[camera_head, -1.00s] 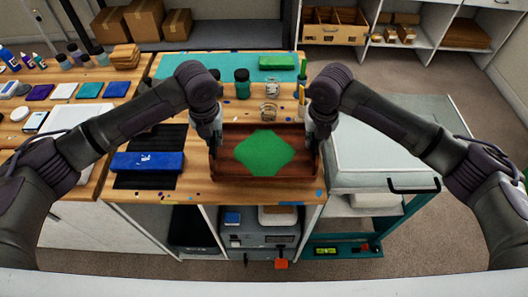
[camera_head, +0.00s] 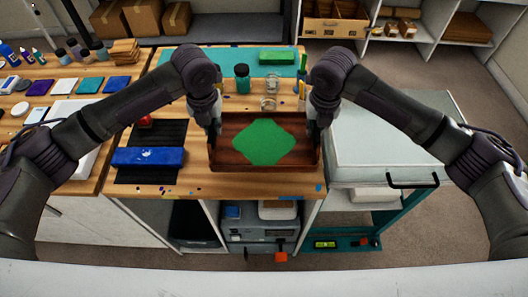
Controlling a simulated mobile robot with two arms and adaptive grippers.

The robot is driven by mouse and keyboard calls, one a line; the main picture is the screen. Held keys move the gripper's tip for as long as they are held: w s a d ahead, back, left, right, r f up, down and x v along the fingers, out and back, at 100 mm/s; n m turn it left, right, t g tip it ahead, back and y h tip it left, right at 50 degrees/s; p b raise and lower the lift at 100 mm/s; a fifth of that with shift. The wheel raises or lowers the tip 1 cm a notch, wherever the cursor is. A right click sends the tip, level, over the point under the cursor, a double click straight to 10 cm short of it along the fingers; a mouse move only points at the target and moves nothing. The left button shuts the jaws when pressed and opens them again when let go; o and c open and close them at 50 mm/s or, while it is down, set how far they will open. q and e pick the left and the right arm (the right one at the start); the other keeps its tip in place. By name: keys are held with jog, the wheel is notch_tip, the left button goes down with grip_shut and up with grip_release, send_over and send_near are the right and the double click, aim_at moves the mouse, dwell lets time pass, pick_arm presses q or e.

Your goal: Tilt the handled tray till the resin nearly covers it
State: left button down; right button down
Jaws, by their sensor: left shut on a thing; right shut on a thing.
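The brown wooden handled tray (camera_head: 222,158) is at the front middle of the bench, between my grippers. A green patch of resin (camera_head: 264,142) with uneven edges lies in the middle of its floor. Brown floor shows bare around the patch, most clearly in the corners. My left gripper (camera_head: 213,132) is shut on the tray's left end. My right gripper (camera_head: 314,134) is shut on its right end. The fingertips and handles are partly hidden. I cannot tell whether the tray's underside touches the bench or how far it is tilted.
A blue box (camera_head: 148,157) lies on a black mat (camera_head: 150,176) left of the tray. A green jar (camera_head: 242,78) and clear cups (camera_head: 268,103) stand behind it. A white-topped cabinet (camera_head: 380,140) is to the right. A strip of bench (camera_head: 240,187) in front is clear.

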jog(key=shift+r, duration=0.1)
dwell(0.3)
